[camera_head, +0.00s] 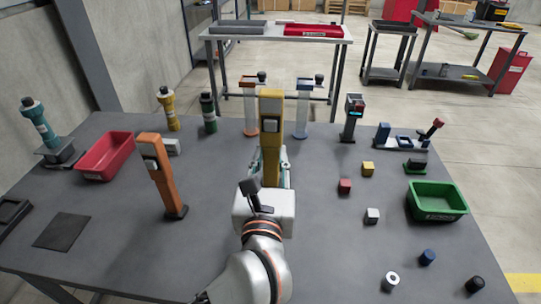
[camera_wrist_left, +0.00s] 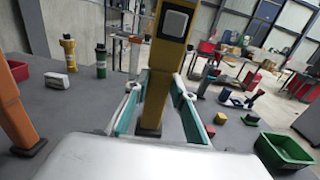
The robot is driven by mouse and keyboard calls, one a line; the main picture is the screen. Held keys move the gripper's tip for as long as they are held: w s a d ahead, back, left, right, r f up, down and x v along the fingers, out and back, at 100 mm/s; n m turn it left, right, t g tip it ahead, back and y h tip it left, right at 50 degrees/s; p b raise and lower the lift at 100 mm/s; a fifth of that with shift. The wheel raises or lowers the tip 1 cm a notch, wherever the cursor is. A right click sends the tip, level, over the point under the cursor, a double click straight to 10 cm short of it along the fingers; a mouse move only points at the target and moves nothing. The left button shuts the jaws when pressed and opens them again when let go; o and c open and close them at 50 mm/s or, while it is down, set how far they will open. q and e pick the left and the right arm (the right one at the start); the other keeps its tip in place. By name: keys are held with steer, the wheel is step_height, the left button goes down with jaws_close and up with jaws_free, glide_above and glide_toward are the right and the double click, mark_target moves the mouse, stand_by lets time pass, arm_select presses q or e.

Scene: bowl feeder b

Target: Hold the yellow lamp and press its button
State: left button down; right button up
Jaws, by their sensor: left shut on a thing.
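The yellow lamp (camera_head: 271,152) stands upright in the middle of the table, with a pale square button in a dark frame (camera_head: 270,125) on its near face. In the left wrist view the lamp (camera_wrist_left: 167,55) rises between the teal-padded fingers, its top cut off by the frame and its foot low between them. My left gripper (camera_head: 272,174) is shut on the lamp's lower post, below the button. In the head view my wrist hides the lamp's foot and most of the fingers. My right gripper is in neither view.
An orange lamp (camera_head: 160,175) stands to the left, near a red bin (camera_head: 105,156). Yellow (camera_head: 168,110) and green (camera_head: 208,113) bottle-like items stand behind. Small cubes, including a red one (camera_head: 345,186), and a green bin (camera_head: 437,200) lie right.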

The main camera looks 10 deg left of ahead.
mark_target(271, 183)
arm_select(q)
steer(key=shift+f+b, duration=0.4)
steer(key=shift+f, duration=0.2)
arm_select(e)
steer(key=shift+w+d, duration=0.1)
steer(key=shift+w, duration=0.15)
arm_select(q)
steer(key=shift+f, duration=0.35)
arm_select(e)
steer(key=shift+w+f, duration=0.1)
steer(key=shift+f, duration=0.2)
arm_select(q)
steer(key=shift+f+b, duration=0.7)
steer(key=shift+b, duration=0.05)
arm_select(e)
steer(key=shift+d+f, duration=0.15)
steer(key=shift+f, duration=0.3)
arm_select(q)
steer(key=shift+f+b, duration=0.3)
steer(key=shift+f, duration=0.15)
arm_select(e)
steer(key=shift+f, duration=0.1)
arm_select(q)
steer(key=shift+f+b, duration=0.4)
steer(key=shift+f, duration=0.15)
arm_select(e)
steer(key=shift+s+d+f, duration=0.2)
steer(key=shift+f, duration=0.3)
